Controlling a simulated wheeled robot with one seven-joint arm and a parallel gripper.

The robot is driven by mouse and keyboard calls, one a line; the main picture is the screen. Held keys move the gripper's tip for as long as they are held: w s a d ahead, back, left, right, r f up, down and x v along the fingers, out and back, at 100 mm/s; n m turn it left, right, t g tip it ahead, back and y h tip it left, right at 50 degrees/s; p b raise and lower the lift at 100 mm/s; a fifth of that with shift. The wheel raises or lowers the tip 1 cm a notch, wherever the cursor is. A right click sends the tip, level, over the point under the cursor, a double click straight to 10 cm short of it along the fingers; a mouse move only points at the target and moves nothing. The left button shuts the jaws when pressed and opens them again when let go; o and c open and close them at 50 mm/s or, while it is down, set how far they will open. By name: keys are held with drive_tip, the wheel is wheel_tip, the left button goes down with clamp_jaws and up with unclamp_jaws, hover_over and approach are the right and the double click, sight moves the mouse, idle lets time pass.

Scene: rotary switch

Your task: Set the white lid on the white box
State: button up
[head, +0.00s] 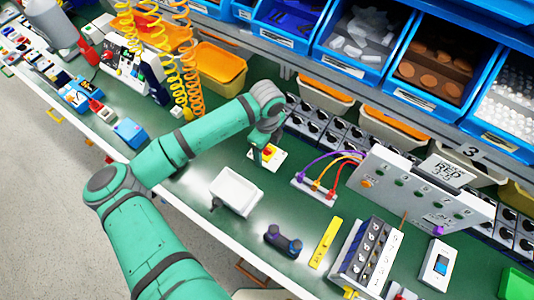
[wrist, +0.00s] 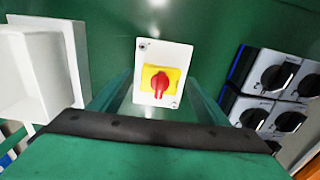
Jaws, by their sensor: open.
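The white lid (wrist: 162,54) is a small flat plate with a red rotary knob on a yellow square. It lies on the green bench, and in the head view the lid (head: 273,165) is partly behind my gripper. The white box (head: 237,190) stands open to its lower left; the box (wrist: 35,75) also shows at the left of the wrist view. My gripper (head: 262,152) is open over the lid. In the wrist view my gripper's fingers (wrist: 160,85) appear on the left and right of the lid and knob. I cannot tell whether they touch it.
Black rotary switches on grey plates (wrist: 285,73) stand right of the lid. A panel with coloured cables (head: 420,190) stands to the right in the head view. A dark blue two-ended part (head: 282,242) and a yellow bar (head: 325,243) lie nearer the front. Blue bins (head: 365,40) line the back.

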drive_tip(key=c, duration=1.2)
drive_tip(key=shift+r, duration=0.15)
